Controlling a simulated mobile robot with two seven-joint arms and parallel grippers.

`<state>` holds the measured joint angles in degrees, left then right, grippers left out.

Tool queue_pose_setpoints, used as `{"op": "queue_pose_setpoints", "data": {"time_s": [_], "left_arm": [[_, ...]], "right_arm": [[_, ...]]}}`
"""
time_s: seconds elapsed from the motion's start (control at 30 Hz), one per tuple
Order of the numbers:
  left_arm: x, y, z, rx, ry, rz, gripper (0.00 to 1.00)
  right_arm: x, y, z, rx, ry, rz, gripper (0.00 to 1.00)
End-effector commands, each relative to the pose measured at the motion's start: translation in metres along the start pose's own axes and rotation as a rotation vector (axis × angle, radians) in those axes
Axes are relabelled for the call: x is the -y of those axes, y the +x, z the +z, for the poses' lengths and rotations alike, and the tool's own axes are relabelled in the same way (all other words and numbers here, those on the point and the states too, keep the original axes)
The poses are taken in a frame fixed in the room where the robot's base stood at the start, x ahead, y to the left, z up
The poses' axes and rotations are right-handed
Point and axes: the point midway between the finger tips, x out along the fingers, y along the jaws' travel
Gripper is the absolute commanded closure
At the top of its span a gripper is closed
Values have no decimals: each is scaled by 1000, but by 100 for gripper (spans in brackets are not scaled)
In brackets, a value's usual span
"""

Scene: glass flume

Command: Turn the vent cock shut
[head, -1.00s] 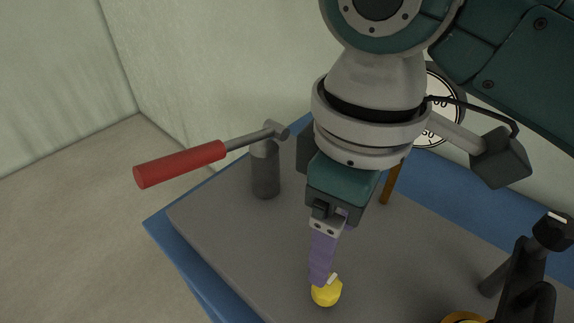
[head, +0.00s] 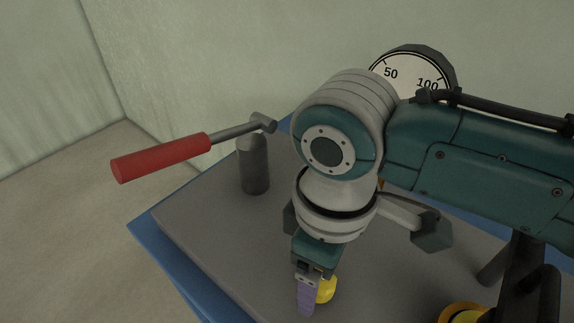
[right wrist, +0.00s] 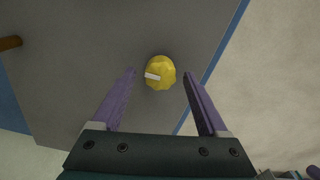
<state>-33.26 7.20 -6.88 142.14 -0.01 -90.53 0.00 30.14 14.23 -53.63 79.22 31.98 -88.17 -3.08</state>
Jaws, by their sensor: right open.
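The yellow faceted knob, which I take to be the vent cock (head: 327,288), stands on the grey board (head: 205,228). My right gripper (head: 305,309) points down, its fingers partly covering the knob's left side in the head view. Gaps show on both sides and nothing is gripped. A white mark on the knob points left in that view. How far the fingertips are above the board is unclear. My left gripper is not in view.
A red-handled lever (head: 160,158) on a grey post (head: 254,165) stands at the left. A gauge (head: 410,68) is behind my arm. A black fitting (head: 524,265) and yellow ring (head: 462,312) are at the right. The board's blue border (head: 160,240) is at left.

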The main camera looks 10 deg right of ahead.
Motion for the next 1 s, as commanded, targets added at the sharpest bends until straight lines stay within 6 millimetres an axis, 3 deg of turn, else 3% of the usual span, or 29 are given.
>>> {"op": "queue_pose_setpoints", "data": {"time_s": [0.07,0.7,1.0], "left_arm": [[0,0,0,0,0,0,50],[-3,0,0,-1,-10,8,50],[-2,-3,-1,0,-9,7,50]], "right_arm": [[0,0,0,0,0,0,28],[0,-1,0,-1,0,0,100],[0,-2,0,-1,16,-1,100]]}}
